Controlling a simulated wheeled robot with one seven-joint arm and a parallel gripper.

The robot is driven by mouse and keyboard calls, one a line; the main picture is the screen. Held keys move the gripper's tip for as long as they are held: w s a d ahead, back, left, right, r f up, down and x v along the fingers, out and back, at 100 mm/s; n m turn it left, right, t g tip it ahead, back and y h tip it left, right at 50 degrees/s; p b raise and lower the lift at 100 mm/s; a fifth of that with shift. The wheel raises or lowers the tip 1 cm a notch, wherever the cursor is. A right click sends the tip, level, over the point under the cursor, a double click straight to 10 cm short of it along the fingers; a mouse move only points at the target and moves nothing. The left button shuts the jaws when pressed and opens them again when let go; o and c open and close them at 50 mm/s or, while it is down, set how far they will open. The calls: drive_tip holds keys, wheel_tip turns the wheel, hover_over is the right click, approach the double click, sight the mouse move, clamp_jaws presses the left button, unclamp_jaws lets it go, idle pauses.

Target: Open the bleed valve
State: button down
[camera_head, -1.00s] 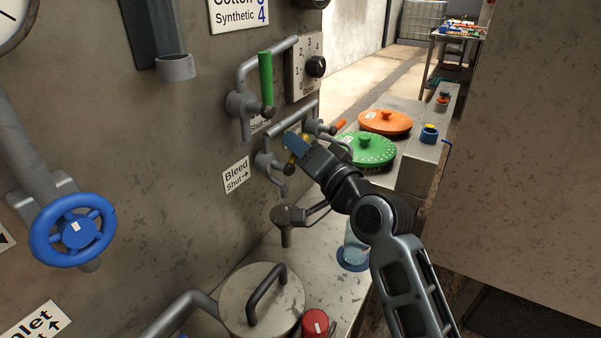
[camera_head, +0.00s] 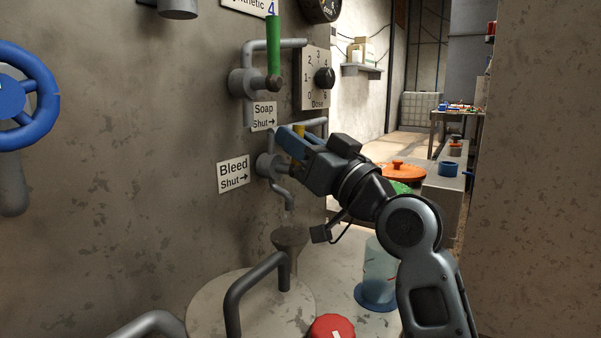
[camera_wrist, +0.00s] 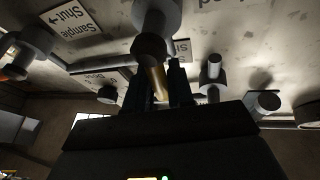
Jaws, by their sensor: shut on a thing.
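The bleed valve (camera_head: 267,166) is a grey pipe fitting on the wall, with a spout bending down, right of the "Bleed Shut→" sign (camera_head: 233,175). In the wrist view its grey body (camera_wrist: 156,14) is at the top centre, and a brass-yellow handle (camera_wrist: 157,82) runs down from it between my fingers. My gripper (camera_head: 286,142) is in front of the valve and covers most of the handle in the head view. In the wrist view my gripper (camera_wrist: 159,72) is shut on the handle. The handle's exact angle is hidden.
The soap valve's green lever (camera_head: 273,52) stands upright above. A dark funnel (camera_head: 290,240) is below the spout. A lidded tank (camera_head: 210,305), red knob (camera_head: 332,327) and clear container (camera_head: 380,265) are on the bench. A "Sample" sign (camera_wrist: 72,20) shows in the wrist view.

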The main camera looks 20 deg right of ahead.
drive_tip(key=shift+s+a+f+n+y+b, duration=0.1)
drive_tip(key=shift+n+y+b, duration=0.15)
drive_tip(key=shift+n+b, duration=0.35)
drive_tip(key=shift+s+a+f+n+y+b, duration=0.1)
drive_tip(key=shift+n+y+b, duration=0.15)
drive_tip(key=shift+n+b, duration=0.35)
drive_tip(key=shift+r, duration=0.1)
drive_tip(key=c, duration=1.1)
unclamp_jaws()
drive_tip(key=shift+r, duration=0.1)
drive_tip(key=shift+v, duration=3.9)
drive_tip(key=b+v, duration=0.4)
drive_tip(key=v, duration=0.5)
drive_tip(key=shift+b, duration=0.4)
drive_tip(key=shift+d, duration=0.1)
